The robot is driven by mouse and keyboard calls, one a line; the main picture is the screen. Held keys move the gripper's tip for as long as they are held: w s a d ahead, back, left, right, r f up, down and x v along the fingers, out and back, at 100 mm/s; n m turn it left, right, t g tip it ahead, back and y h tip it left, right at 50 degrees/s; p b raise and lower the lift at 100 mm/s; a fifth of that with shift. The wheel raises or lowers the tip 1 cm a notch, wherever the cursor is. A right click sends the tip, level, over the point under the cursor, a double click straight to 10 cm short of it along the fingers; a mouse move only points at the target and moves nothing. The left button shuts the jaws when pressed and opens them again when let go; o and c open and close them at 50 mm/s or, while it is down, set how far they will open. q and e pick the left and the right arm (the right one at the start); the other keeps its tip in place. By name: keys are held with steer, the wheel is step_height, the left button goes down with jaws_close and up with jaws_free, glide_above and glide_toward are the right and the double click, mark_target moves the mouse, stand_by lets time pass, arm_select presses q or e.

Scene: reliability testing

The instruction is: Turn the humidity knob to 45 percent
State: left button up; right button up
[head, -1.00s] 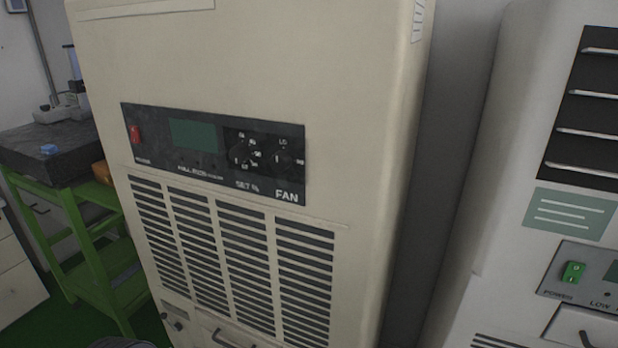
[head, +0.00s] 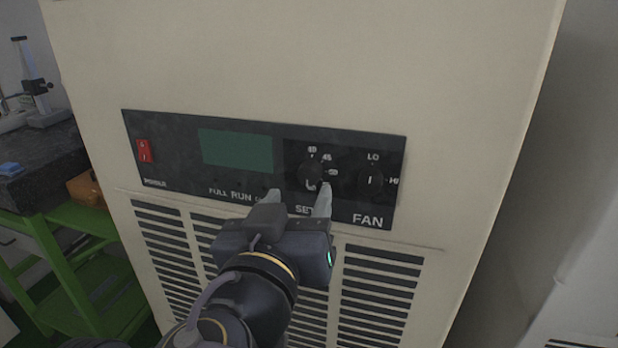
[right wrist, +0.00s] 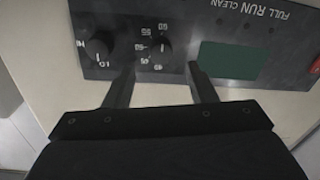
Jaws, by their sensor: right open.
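The humidity knob (head: 311,176) is a small dark dial above the SET label on the black control panel (head: 170,135), with numbers around it. It also shows in the right wrist view (right wrist: 153,47), where the picture is upside down. My right gripper (head: 298,198) is open and empty, just in front of the panel and below the knob. Its fingertips (right wrist: 163,67) are spread apart, and the knob lies beyond them, nearer the left finger in the wrist view. I cannot tell the exact setting. My left gripper is not in view.
The fan knob (head: 370,180) sits close to the right of the humidity knob. A green display (head: 236,150) and a red power switch (head: 144,151) are to the left. Vent slots (head: 382,290) lie below. A green cart (head: 75,255) stands at the left.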

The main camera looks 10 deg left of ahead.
mark_target(308, 178)
steer(key=w+p, duration=0.1)
steer(key=w, duration=0.4)
steer(key=shift+w+a, duration=0.15)
steer(key=shift+f, duration=0.1)
steer(key=c, duration=1)
